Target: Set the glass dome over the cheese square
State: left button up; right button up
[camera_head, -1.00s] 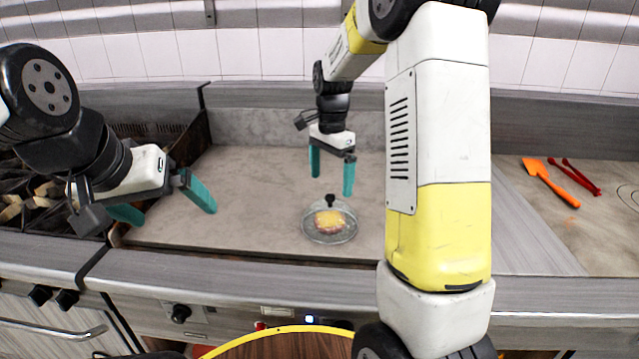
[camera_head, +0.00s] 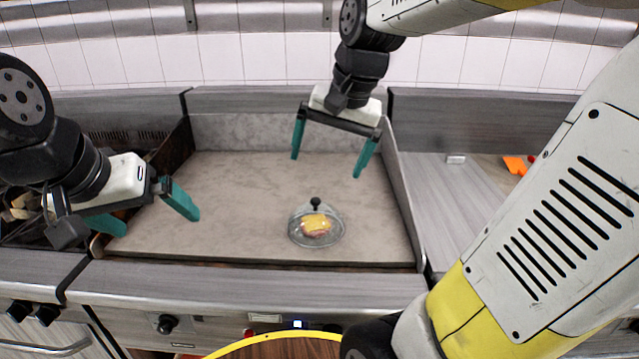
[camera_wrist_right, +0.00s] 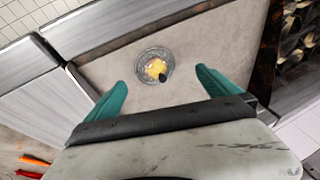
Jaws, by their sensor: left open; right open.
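The glass dome (camera_head: 299,232) is clear with a black knob and stands on the grey griddle plate. The cheese square (camera_head: 316,223) is yellow, lies on a brownish patty, and shows through the glass inside the dome's outline. The dome (camera_wrist_right: 143,74) and the cheese (camera_wrist_right: 155,68) also show in the right wrist view, beyond the fingertips. My right gripper (camera_head: 328,166) is open and empty, above and behind the dome, apart from it. My left gripper (camera_head: 150,218) is open and empty, over the griddle's left edge, well left of the dome.
The griddle surface (camera_head: 240,185) is otherwise bare, with raised walls at its back and sides. A dark grate (camera_head: 110,135) lies to the left. An orange utensil (camera_head: 515,165) lies on the counter at right. A round yellow-rimmed wooden board (camera_head: 280,348) is at the front.

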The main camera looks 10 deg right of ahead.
jog(key=s+a+f+n+t, duration=0.1)
jog(key=s+f+n+t, duration=0.1)
jog(key=s+n, duration=0.3)
jog(key=s, duration=0.4)
jog(key=shift+s+a+f, duration=0.15)
